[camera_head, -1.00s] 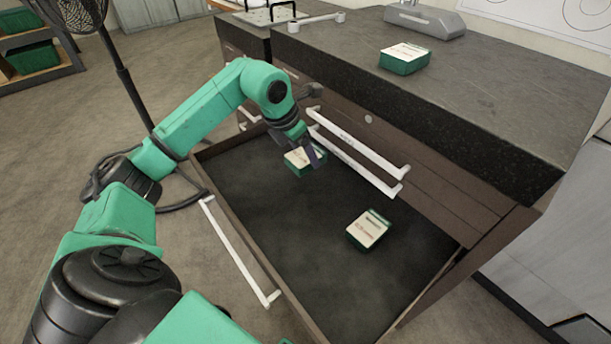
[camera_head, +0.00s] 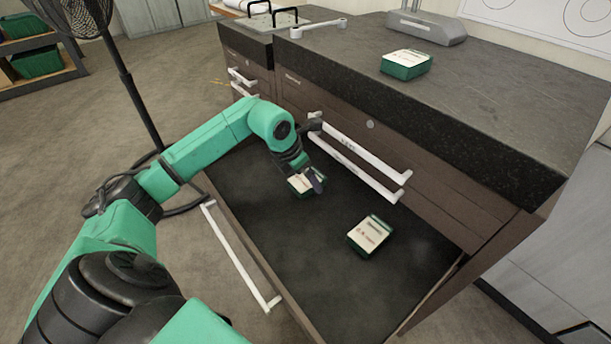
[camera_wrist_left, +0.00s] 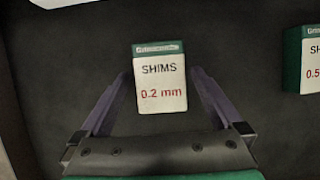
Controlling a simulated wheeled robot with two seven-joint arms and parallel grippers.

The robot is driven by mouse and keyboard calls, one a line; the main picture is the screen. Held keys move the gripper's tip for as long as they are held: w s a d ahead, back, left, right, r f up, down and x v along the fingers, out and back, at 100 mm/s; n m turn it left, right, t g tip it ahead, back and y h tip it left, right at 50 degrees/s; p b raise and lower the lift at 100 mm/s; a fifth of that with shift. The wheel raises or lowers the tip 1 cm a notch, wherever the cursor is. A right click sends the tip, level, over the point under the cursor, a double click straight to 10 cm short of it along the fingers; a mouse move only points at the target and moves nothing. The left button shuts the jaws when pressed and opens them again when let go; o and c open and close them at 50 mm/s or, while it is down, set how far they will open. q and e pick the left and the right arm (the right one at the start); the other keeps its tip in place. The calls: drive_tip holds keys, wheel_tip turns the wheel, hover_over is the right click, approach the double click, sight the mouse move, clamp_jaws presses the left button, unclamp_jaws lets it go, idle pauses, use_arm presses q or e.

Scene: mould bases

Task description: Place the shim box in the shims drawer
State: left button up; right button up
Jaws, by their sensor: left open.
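A green-and-white shim box (camera_head: 303,185), labelled "SHIMS 0.2 mm" in the left wrist view (camera_wrist_left: 160,78), is inside the open drawer (camera_head: 300,270), towards its far left part. It appears to be at the drawer floor. My left gripper (camera_head: 309,178) is over this box. In the left wrist view its two fingers (camera_wrist_left: 160,88) stand apart on either side of the box, with gaps beside it. A second shim box (camera_head: 369,236) lies in the drawer to the right; its label is partly cut off in the left wrist view (camera_wrist_left: 304,62). My right gripper is not in view.
A third green-and-white box (camera_head: 405,65) sits on the dark countertop (camera_head: 480,95). White handles (camera_head: 360,155) of the upper drawers jut out near my left gripper. The drawer's front part is clear.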

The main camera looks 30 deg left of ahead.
use_arm(q)
drive_tip(key=v, duration=1.2)
